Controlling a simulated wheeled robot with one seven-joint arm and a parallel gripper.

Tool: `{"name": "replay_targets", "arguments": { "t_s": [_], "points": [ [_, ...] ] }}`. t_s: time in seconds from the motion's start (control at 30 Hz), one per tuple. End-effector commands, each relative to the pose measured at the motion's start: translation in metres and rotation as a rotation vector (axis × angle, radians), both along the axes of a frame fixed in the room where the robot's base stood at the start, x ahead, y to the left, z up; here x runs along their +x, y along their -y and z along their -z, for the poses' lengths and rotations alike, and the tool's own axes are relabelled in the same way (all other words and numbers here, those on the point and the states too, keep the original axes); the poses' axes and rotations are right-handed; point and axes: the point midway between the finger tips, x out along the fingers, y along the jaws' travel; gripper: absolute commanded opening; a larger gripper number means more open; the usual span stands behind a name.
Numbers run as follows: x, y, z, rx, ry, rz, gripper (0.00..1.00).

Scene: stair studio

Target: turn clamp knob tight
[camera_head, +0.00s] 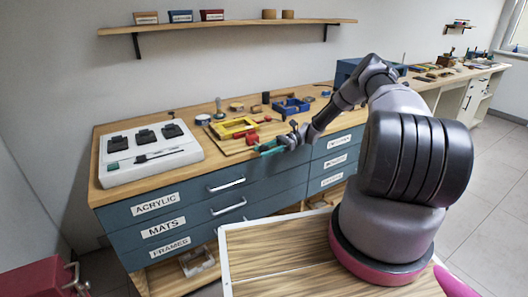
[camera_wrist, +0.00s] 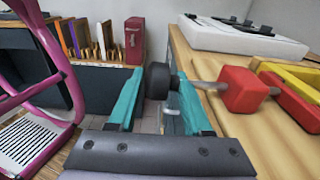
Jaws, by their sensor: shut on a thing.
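The black clamp knob (camera_wrist: 158,81) is between the teal fingers of my gripper (camera_wrist: 160,92), near their tips, in the wrist view. My gripper is shut on it. A grey metal rod (camera_wrist: 207,86) runs from the knob side to a red clamp block (camera_wrist: 243,90) on the right, beside a yellow frame (camera_wrist: 298,75). In the head view my gripper (camera_head: 270,148) is at the bench's front edge, just right of the red block (camera_head: 252,139) and yellow frame (camera_head: 233,127). The knob cannot be made out there. How tight it is cannot be told.
A white panel with black pads (camera_head: 150,151) lies on the left of the wooden bench (camera_head: 187,116). Blue frames (camera_head: 291,106) and small parts lie behind the yellow frame. Blue drawers (camera_head: 190,211) with handles are under the bench. A pink stool frame (camera_wrist: 60,100) stands left in the wrist view.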

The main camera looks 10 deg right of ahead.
Motion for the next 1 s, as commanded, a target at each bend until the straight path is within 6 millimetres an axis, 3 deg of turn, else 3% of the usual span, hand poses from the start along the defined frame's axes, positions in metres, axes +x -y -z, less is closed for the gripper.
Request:
{"name": "replay_targets", "arguments": {
  "t_s": [0.03, 0.43, 0.47, 1.0],
  "points": [
    [-0.0071, 0.0007, 0.0064, -0.003, -0.012, -0.012, 0.00],
    [-0.0069, 0.0006, 0.0065, 0.000, -0.011, -0.012, 0.00],
    [-0.0070, 0.0005, 0.0065, 0.000, -0.011, -0.012, 0.60],
    [-0.0023, 0.0001, 0.0020, 0.003, -0.004, -0.007, 0.60]
  ]
}}
